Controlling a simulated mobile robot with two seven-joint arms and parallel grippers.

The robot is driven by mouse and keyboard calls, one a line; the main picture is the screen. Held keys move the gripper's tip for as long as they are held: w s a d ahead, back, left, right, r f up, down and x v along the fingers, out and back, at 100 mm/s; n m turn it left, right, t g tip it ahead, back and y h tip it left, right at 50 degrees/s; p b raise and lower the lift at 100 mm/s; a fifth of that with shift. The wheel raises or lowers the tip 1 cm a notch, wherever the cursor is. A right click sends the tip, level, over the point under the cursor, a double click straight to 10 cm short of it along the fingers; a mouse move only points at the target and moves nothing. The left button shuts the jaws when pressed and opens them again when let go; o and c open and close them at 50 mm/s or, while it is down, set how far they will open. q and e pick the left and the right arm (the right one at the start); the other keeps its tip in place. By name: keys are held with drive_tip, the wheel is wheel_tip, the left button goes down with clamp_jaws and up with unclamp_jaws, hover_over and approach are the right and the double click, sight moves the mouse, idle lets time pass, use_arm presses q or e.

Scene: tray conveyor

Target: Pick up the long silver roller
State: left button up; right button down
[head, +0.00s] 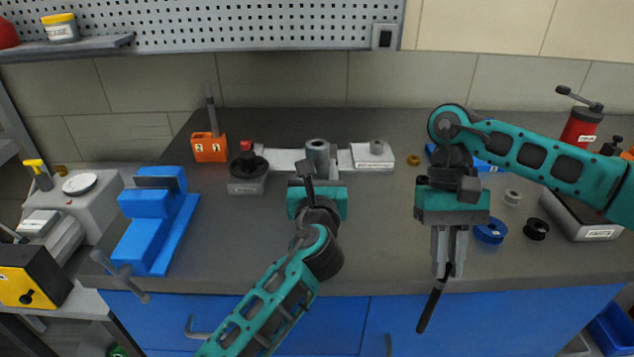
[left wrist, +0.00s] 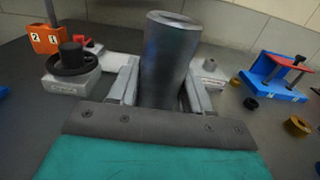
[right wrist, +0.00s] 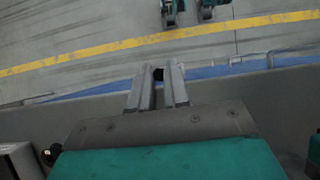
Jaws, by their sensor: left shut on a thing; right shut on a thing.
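The silver roller (head: 318,152) stands near upright at the middle of the bench, in front of a pale fixture. In the left wrist view the roller (left wrist: 170,55) is a thick grey metal cylinder between the fingers. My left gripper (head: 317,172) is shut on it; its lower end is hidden. I cannot tell whether it touches the bench. My right gripper (head: 447,272) points down at the bench's front edge, shut on a thin black rod (head: 432,308) that hangs tilted below the fingers. In the right wrist view only a dark end of the rod (right wrist: 158,73) shows.
A blue vise (head: 155,225) stands to the left and an orange block (head: 209,147) behind it. A black-topped grey block (head: 246,184) is just left of my left gripper. A blue ring (head: 490,231) and black ring (head: 536,229) lie right. The front middle bench is mostly clear.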

use_arm(q)
drive_tip(key=shift+r, duration=0.1)
drive_tip(key=shift+c, duration=0.7)
